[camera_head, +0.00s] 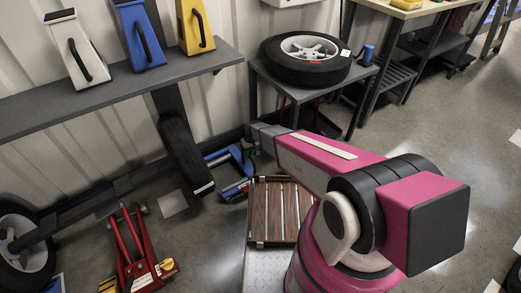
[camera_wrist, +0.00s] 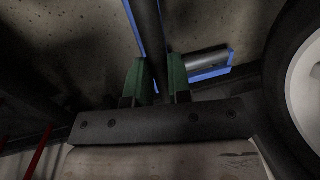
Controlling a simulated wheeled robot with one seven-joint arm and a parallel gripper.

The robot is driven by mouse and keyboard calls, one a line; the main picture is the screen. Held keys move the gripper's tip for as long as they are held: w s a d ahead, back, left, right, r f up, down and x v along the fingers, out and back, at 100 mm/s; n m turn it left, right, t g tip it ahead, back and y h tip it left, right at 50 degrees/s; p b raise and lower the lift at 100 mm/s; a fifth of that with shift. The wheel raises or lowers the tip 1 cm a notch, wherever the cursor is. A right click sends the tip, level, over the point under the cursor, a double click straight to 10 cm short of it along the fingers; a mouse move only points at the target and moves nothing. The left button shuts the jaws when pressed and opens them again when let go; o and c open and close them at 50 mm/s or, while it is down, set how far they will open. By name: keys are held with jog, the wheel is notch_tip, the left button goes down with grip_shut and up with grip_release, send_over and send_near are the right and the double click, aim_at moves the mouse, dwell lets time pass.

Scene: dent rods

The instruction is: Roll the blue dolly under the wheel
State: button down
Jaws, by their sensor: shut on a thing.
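The blue dolly (camera_head: 226,156) stands on the floor by the wall in the head view, with a silver roller at its near end. In the wrist view its blue frame and silver roller (camera_wrist: 208,60) show beyond my fingers. My gripper (camera_wrist: 160,75) has its green fingers on both sides of a dark bar of the dolly and is shut on it. A black-tyred wheel (camera_head: 183,150) stands just left of the dolly, apart from it. A tyre with a pale rim (camera_wrist: 308,95) fills the right of the wrist view. My arm hides part of the dolly's right side.
A red floor jack (camera_head: 135,258) and another wheel (camera_head: 22,252) are at the lower left. A shelf (camera_head: 130,95) with white, blue and yellow stands runs above. A spare wheel (camera_head: 306,58) lies on a small table. Open floor lies at right.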

jog(key=s+a, duration=0.9)
jog(key=a, duration=0.4)
jog(key=shift+s+a, duration=0.15)
jog(key=shift+a, duration=0.25)
jog(key=c, duration=1.1)
grip_release()
jog(key=shift+s+a, duration=0.1)
jog(key=shift+a, duration=0.05)
jog(key=shift+o, duration=0.2)
jog(key=shift+r, duration=0.1)
notch_tip(320, 180, up, 10)
jog(key=w+d, duration=0.1)
jog(key=shift+d+r, duration=0.25)
jog(key=shift+d, duration=0.15)
jog(key=shift+w, duration=0.1)
